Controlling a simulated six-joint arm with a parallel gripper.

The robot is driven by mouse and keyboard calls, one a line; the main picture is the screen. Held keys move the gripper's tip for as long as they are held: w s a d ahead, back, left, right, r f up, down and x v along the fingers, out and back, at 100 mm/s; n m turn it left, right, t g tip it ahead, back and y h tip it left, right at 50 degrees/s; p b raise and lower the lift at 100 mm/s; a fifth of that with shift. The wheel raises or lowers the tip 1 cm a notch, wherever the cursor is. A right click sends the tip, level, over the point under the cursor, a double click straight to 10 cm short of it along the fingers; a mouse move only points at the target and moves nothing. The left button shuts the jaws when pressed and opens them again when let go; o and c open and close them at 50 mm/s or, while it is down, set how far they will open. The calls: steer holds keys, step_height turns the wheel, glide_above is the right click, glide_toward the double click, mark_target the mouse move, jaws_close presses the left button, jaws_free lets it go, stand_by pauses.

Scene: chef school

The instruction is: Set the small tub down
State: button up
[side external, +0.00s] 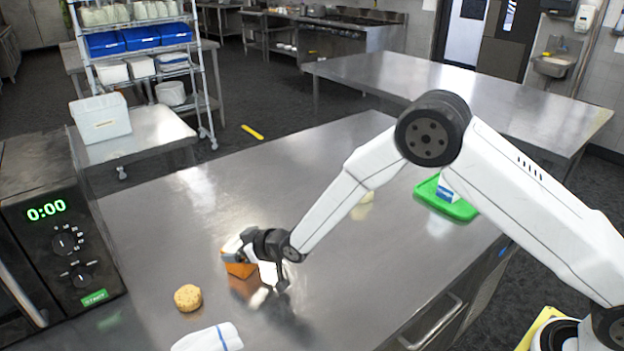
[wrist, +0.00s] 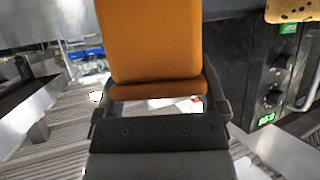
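The small tub (side external: 240,269) is orange with a pale part on top, and is on or just above the steel counter in the side external view. I cannot tell whether its base touches the counter. My gripper (side external: 262,262) is at the tub and hides part of it. In the wrist view the orange tub (wrist: 152,45) fills the space between the fingers of my gripper (wrist: 160,97), with a finger at each side. The gripper looks shut on it.
A round tan cookie-like item (side external: 187,297) and a white cloth (side external: 208,338) lie near the tub on the counter (side external: 330,290). A microwave (side external: 55,240) stands at left. A green tray (side external: 452,205) with a blue-and-white carton (side external: 446,190) is at right. The counter's back middle is clear.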

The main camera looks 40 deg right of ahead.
steer(key=shift+o, duration=0.4)
steer(key=shift+r, duration=0.15)
steer(key=shift+s+d+r, duration=0.1)
steer(key=shift+s+r, duration=0.1)
steer(key=shift+s, duration=0.1)
steer(key=v, duration=1.1)
steer(key=shift+s, duration=0.2)
steer(key=shift+d, duration=0.15)
steer(key=s+d+r+m+g+h, duration=0.1)
steer(key=s+d+g, duration=0.3)
steer(key=s+d, duration=0.5)
steer(key=s+d+r+m+g+h, duration=0.1)
steer(key=s+d+m+g+h, duration=0.2)
steer(key=s+d, duration=0.6)
steer(key=s+g, duration=0.1)
steer(key=s, duration=0.2)
steer(key=shift+r+m+g+h, duration=0.3)
steer(key=shift+h, duration=0.1)
